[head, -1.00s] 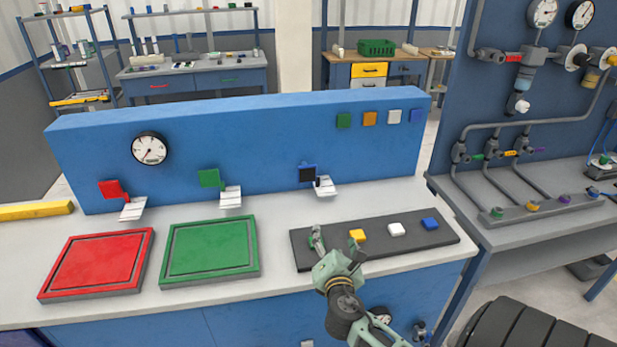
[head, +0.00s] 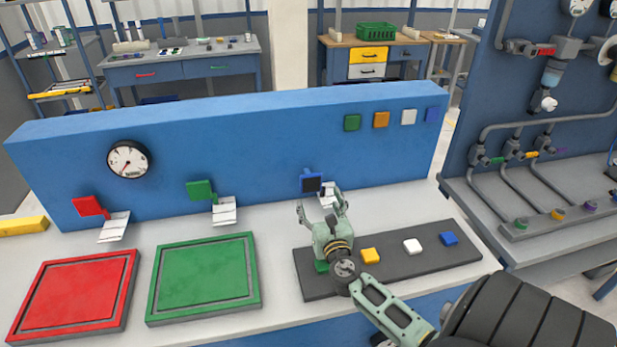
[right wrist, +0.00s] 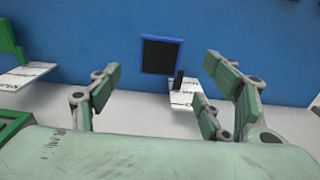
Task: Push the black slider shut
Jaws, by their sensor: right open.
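The black slider (right wrist: 179,79) is a small upright black piece in the right wrist view. It stands at the lower right of a black square with a blue frame (right wrist: 161,55) on the blue wall, above a white chute (right wrist: 186,94). In the head view the black square (head: 312,183) shows, and the slider beside it is hard to make out. My right gripper (head: 320,203) is open and empty, in front of the black square and chute. Its fingers (right wrist: 161,70) stand apart on either side of the square in the right wrist view, not touching the slider. My left gripper is out of view.
A dark tray (head: 395,276) with green, yellow, white and blue blocks lies under and right of my right gripper. Red (head: 72,292) and green (head: 204,277) trays lie to the left. Red (head: 90,206) and green (head: 200,189) plates sit on the wall.

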